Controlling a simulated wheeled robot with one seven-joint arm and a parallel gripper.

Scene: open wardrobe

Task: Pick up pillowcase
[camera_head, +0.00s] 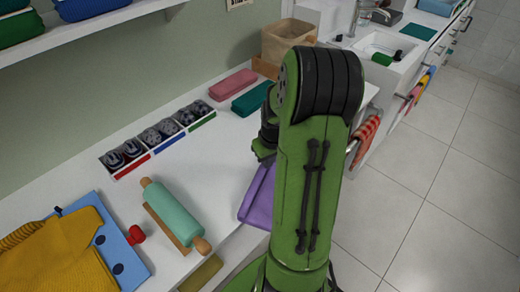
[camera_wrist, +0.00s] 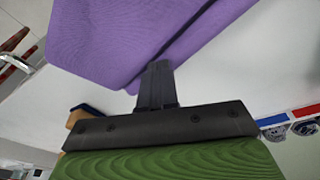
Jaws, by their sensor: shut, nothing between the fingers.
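A folded purple cloth, which looks like the pillowcase (camera_head: 256,200), lies at the front edge of the white surface in the head view, partly hidden behind my green arm. In the wrist view the purple pillowcase (camera_wrist: 125,40) fills the upper middle, with a fold line along its lower right side. My gripper (camera_wrist: 158,72) is shut, its dark fingers together, with the tips right at the lower edge of the cloth. Nothing shows between the fingers. I cannot tell whether the tips touch the cloth.
A teal rolling pin (camera_head: 172,213) lies on the surface left of the cloth. Behind it is a divided tray (camera_head: 127,171) of dark rolled items. Pink (camera_head: 233,85) and teal (camera_head: 252,99) folded cloths lie near the wall. A yellow garment (camera_head: 62,255) lies front left.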

